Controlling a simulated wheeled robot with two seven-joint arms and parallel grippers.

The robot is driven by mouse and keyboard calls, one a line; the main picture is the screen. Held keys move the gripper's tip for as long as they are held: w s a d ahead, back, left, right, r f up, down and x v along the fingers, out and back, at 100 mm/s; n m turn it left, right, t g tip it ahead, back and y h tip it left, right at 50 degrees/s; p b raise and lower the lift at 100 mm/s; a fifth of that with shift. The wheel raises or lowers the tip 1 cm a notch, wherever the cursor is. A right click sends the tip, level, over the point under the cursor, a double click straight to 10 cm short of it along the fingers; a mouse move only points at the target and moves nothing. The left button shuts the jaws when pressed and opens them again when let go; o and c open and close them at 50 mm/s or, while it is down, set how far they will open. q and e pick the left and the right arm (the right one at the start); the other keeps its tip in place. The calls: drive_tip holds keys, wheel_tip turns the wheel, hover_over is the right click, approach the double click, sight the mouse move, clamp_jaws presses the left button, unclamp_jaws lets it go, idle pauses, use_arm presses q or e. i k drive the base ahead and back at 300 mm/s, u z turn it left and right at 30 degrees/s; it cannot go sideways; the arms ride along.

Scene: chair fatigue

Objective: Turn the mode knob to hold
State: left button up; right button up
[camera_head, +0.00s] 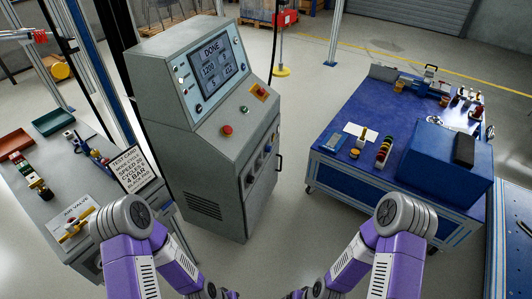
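A grey control console (190,160) stands upright at the centre left. Its screen (211,67) reads DONE with numbers below. Small buttons or knobs sit around the screen, one dark one (199,108) at its lower left. The sloped desk carries a red mushroom button (227,130), a green button (243,109) and a yellow plate with a red part (260,91). Several dark controls (259,163) line the lower right panel. I cannot tell which is the mode knob, and no hold label is readable. Both arms run down past the bottom edge, and neither gripper's fingers show.
At left, a grey bench (45,215) holds a sign (132,169), an air valve with a yellow handle (74,230) and trays. At right, a blue workbench (350,172) holds tools and a blue box (447,165). Floor between console and workbench is clear.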

sight(250, 178)
drive_tip(key=u, duration=0.15)
drive_tip(key=i, duration=1.25)
drive_tip(key=z, duration=0.1)
